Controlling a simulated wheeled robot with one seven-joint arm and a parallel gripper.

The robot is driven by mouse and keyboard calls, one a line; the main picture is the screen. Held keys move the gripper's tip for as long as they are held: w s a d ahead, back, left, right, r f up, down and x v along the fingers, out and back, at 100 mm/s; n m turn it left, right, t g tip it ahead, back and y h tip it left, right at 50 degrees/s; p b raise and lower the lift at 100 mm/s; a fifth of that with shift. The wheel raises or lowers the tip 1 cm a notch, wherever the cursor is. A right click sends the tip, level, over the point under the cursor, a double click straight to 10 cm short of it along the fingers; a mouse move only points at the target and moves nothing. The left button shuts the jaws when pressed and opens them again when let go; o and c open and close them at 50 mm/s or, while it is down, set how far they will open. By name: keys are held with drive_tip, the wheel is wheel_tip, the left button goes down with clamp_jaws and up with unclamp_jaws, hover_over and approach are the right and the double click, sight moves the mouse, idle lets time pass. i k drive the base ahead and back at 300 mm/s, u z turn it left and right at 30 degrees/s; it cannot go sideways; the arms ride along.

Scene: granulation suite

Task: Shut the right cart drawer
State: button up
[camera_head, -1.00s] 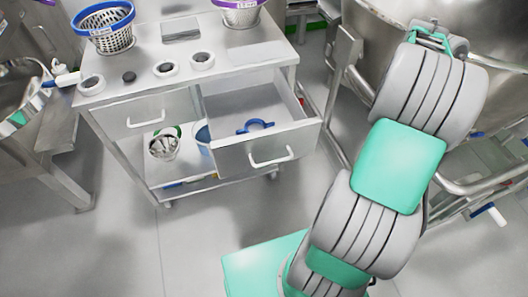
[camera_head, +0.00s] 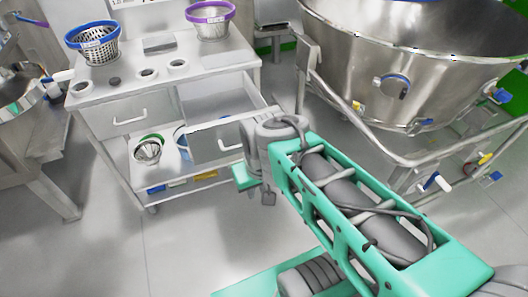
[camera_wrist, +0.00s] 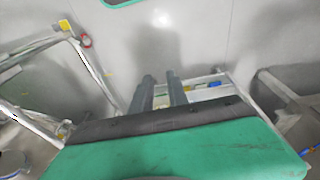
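The right cart drawer (camera_head: 216,144) is pulled out of the steel cart (camera_head: 136,88), its front panel and bar handle facing me in the head view. Its right end is hidden behind my wrist. The left drawer (camera_head: 129,114) is shut. My arm reaches in from the lower right, with its wrist close to the right end of the open drawer's front. I cannot tell if they touch. In the wrist view, my gripper (camera_wrist: 160,92) shows two dark fingers with a gap between them. It looks open and empty, pointing towards the lower part of the cart.
A blue-rimmed basket (camera_head: 95,46) and a purple-rimmed basket (camera_head: 211,24) stand on the cart top with several rings. A green-rimmed basket (camera_head: 148,149) is on the lower shelf. A large steel bowl (camera_head: 420,65) on a tubular frame stands close at the right. Floor in front is clear.

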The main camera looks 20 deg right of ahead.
sight(202, 102)
drive_tip(key=u, duration=0.55)
drive_tip(key=k, duration=1.25)
drive_tip(key=u, duration=1)
drive_tip(key=i, duration=1.2)
drive_tip(key=z, duration=0.75)
drive_tip(key=i, duration=0.25)
drive_tip(key=z, duration=0.35)
